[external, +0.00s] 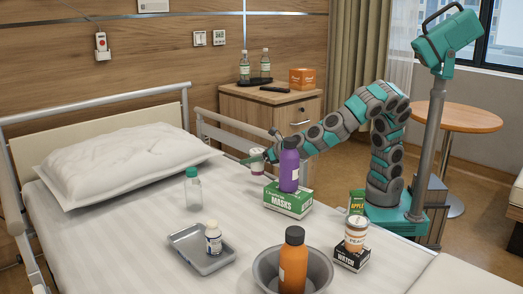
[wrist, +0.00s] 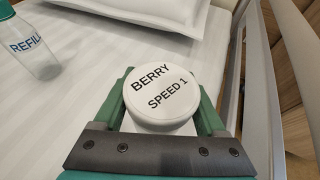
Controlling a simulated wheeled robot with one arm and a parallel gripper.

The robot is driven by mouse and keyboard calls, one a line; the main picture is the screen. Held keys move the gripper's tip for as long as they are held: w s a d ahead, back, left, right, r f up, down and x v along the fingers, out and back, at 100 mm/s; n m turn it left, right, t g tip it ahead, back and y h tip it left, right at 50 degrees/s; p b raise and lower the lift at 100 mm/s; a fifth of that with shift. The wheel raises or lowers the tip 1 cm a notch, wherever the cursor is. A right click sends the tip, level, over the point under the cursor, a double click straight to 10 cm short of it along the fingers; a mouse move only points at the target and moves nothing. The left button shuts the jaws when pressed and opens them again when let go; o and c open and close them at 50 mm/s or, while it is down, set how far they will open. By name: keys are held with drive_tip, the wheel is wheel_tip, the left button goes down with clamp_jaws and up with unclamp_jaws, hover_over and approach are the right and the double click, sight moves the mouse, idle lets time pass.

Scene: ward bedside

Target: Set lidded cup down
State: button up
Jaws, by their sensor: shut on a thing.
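In the wrist view the lid of the cup (wrist: 161,92) reads "BERRY SPEED 1". My gripper (external: 253,158) is shut on the cup, with one green finger on each side of it in the wrist view (wrist: 162,112). The cup is held upright or nearly so, over the far side of the bed, left of the green masks box (external: 289,201). It appears raised above the sheet. Its lower part is hidden by the lid in the wrist view.
A purple bottle (external: 289,168) stands on the masks box, close to my arm. A clear bottle (external: 193,190) stands on the bed to the left. A grey tray (external: 187,240), a bowl (external: 322,267) and a watch box (external: 352,257) are nearer. Bare sheet lies between clear bottle and masks box.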

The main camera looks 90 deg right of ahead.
sight(252, 168)
drive_tip(key=shift+f+b, duration=0.35)
drive_tip(key=shift+f, duration=1.9)
drive_tip(key=shift+f+b, duration=0.15)
drive_tip(key=shift+b, duration=0.15)
drive_tip(key=o, duration=1.6)
drive_tip(key=shift+c, duration=0.2)
drive_tip(key=shift+r, duration=0.2)
drive_tip(key=shift+s+p, duration=0.1)
drive_tip(key=shift+p, duration=0.2)
drive_tip(key=v, duration=1.1)
drive_tip(key=shift+s+a+r, duration=0.15)
drive_tip(key=shift+s+a, duration=0.05)
drive_tip(key=shift+s, duration=0.1)
